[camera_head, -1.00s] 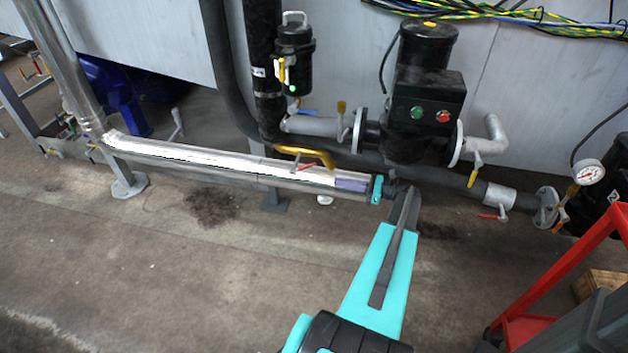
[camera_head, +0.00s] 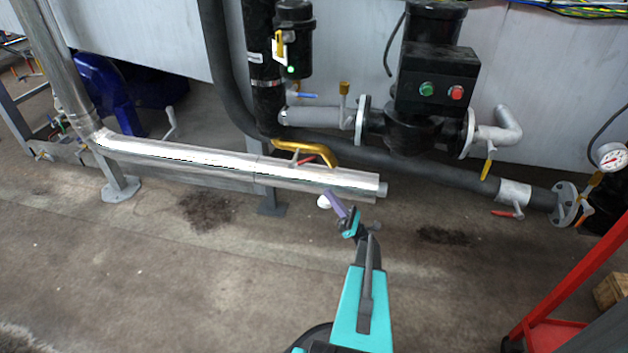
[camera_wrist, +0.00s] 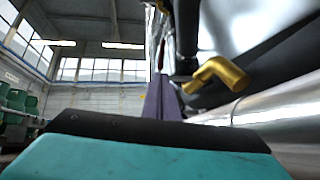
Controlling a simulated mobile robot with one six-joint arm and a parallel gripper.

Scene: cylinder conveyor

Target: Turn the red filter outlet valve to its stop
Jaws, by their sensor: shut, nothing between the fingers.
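A red lever handle (camera_head: 306,160) sits beside the yellow bent pipe (camera_head: 318,149), just above the shiny silver pipe (camera_head: 225,160). A second red lever (camera_head: 506,213) sits on the dark pipe at the right. The frames do not label which is the filter outlet valve. My gripper (camera_head: 331,197), with purple fingers, is shut and empty, just below the silver pipe's right part and apart from both red levers. In the wrist view my gripper (camera_wrist: 164,84) points up beside the yellow pipe (camera_wrist: 222,74); a small red spot (camera_wrist: 164,52) shows beyond the fingertips.
A black filter housing (camera_head: 293,45) hangs above the yellow pipe. A black pump box (camera_head: 440,80) with green and red buttons stands right of it. A red cart frame (camera_head: 575,285) is at the lower right. The floor in front of the pipes is mostly clear.

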